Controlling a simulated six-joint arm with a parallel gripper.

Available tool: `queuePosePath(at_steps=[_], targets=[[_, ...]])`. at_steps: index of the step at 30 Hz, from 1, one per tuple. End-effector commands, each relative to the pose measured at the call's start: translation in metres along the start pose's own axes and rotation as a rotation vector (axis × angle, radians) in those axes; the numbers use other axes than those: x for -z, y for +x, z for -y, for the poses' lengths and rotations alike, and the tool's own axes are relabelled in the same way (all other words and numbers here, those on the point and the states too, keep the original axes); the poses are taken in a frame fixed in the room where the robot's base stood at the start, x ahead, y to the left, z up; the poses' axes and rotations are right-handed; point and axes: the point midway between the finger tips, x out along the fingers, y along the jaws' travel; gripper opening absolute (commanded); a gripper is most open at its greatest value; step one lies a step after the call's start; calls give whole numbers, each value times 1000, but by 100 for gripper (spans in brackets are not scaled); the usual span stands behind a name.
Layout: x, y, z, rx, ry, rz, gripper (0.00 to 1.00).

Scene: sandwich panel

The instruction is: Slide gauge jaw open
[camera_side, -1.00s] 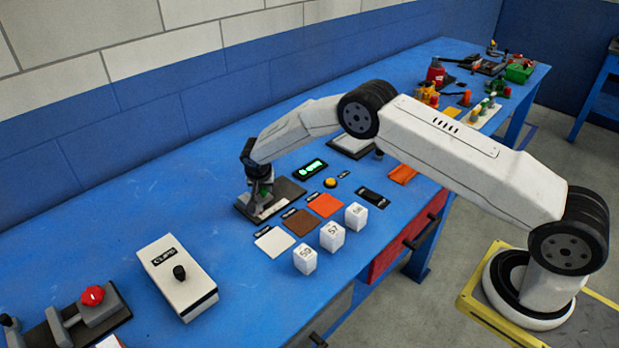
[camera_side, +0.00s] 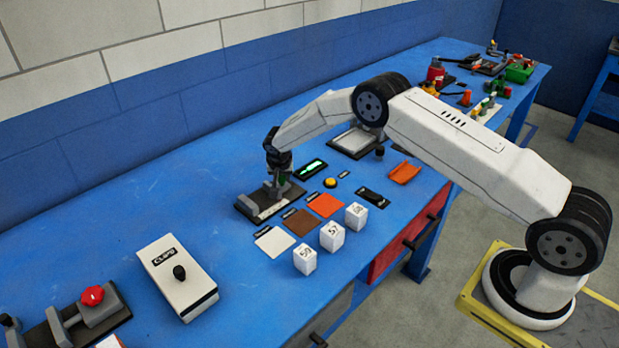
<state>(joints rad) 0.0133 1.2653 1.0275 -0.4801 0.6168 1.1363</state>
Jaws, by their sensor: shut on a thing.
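The gauge (camera_side: 256,209) is a dark flat base with a pale strip along its front, lying on the blue bench left of the middle. My gripper (camera_side: 276,186) points down over the right part of the gauge. It is shut on the gauge jaw, which is small and mostly hidden between the fingers. A grey block shows on the base just left of the fingers. A small display (camera_side: 311,169) with a green readout sits behind and to the right of the gauge.
White, brown and orange square pads (camera_side: 325,205) and several white numbered blocks (camera_side: 332,236) lie in front of the gauge. A yellow button (camera_side: 330,183) is to the right. The bench behind the gauge is clear.

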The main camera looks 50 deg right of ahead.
Motion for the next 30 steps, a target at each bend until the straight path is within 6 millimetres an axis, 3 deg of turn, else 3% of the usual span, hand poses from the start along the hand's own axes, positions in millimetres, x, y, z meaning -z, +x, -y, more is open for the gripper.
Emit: queuePosePath(at_steps=[10,11,14,30], targets=[[7,2,-7,-1,-1,-3,0],[7,2,-7,-1,0,-3,37],[7,2,-7,-1,1,-3,69],[5,-4,-4,1,-2,-2,69]])
